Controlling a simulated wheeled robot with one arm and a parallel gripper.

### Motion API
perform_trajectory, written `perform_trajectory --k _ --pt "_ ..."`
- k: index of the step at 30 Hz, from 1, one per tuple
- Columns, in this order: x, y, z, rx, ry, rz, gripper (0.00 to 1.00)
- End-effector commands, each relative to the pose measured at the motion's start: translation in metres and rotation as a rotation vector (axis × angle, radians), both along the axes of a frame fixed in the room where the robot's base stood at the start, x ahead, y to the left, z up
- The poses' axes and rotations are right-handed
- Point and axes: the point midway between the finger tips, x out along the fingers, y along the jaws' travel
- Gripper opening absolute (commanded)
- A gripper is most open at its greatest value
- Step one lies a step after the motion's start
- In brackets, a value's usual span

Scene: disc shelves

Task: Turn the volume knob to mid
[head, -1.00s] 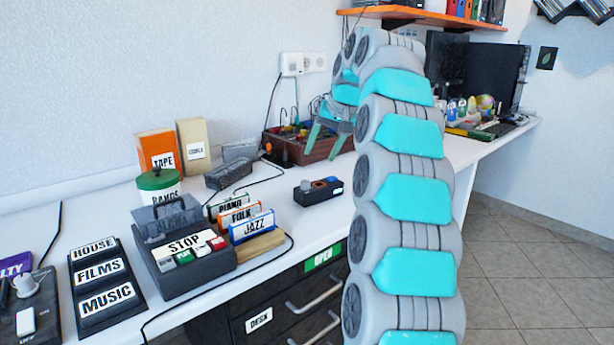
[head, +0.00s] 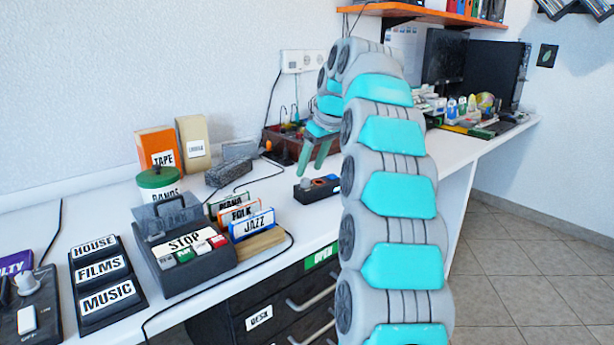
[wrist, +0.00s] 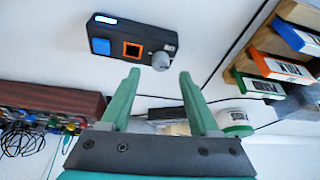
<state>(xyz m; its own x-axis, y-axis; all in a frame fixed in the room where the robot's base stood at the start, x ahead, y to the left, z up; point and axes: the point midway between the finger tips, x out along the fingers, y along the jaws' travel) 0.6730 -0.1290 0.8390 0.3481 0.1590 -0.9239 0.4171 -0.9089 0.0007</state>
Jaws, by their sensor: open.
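A small dark box (wrist: 130,38) has a blue button, an orange-framed square and a round grey knob (wrist: 160,61) at one end. The box also shows on the white desk in the head view (head: 317,190), partly behind my fingers. My green-fingered gripper (wrist: 159,74) is open and empty. In the wrist view the knob appears just beyond the fingertips, in line with the gap between them. In the head view my gripper (head: 311,170) points down over the box. No contact shows, and no volume label is readable.
A button unit (head: 186,260) marked STOP and upright cards marked FOLK and JAZZ stand left of the box. Another knob (head: 26,283) sits on a device at the far left. A brown box with cables (head: 278,143) is behind my gripper.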

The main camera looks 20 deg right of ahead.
Motion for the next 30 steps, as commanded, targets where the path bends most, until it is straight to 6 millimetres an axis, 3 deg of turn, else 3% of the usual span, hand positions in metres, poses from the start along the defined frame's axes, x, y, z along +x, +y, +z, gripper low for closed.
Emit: perform_trajectory --k 9,22,30 --pt "0.009 0.005 -0.029 0.002 0.004 0.0 0.62" --pt "0.013 0.006 -0.034 0.001 -0.001 -0.001 0.62" --pt "0.012 0.006 -0.034 0.0 0.0 -0.001 0.31"
